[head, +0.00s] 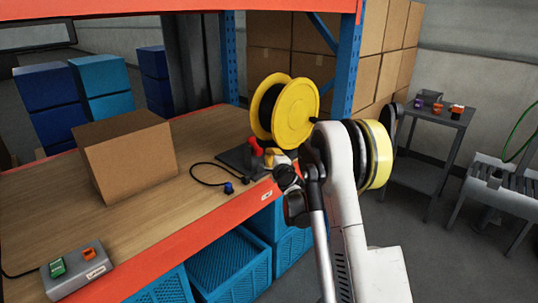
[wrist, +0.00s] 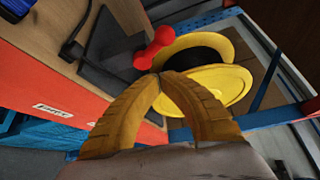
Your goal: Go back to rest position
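My gripper shows in the wrist view (wrist: 158,77) with its two yellow fingers arched together, their tips meeting and nothing visible held between them. In the head view my gripper (head: 268,158) is small and partly hidden by my wrist, above the front right part of the wooden workbench (head: 215,135). A red dumbbell-shaped piece (wrist: 153,48) lies just beyond the fingertips in the wrist view; it also shows beside the gripper in the head view (head: 254,147). I cannot tell whether the fingers touch it.
A yellow cable reel (head: 296,112) stands behind the gripper. A cardboard box (head: 125,160) and a button box (head: 77,272) are on the bench at left. A black cable with blue plug (head: 229,188) lies in front. A blue rack post (head: 346,65) rises behind; a grey side table (head: 435,115) stands right.

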